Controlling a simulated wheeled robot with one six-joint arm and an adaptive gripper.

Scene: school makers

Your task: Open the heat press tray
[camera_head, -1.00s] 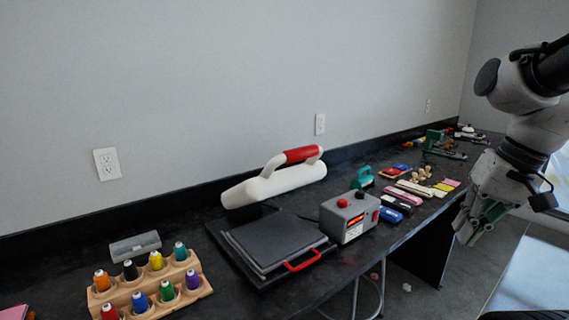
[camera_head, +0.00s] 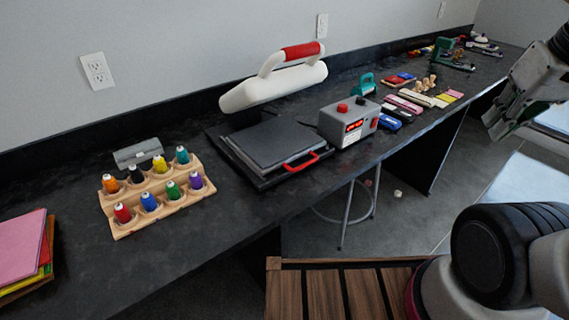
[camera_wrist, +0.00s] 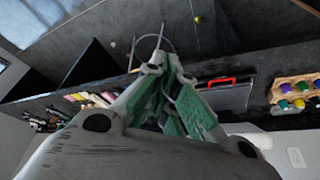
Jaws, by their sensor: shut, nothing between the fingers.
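The heat press stands on the dark bench in the head view. Its white upper part (camera_head: 272,92) with a red grip is raised. Its flat dark tray (camera_head: 272,143) lies beneath and in front, with a red handle (camera_head: 302,163) at the front edge. The tray handle also shows in the wrist view (camera_wrist: 220,81). A grey control box (camera_head: 348,123) with red buttons and a red display sits at the right of the press. My gripper (camera_head: 505,122), with green finger pads, is shut and empty at the right, in the air well away from the tray. Its fingers show in the wrist view (camera_wrist: 160,62).
A wooden rack (camera_head: 163,200) of coloured thread spools sits left of the tray, with coloured sheets (camera_head: 22,250) farther left. Small tools and blocks line the bench at right. A stool (camera_head: 347,213) stands below the bench, and a slatted wooden surface (camera_head: 335,290) lies in front.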

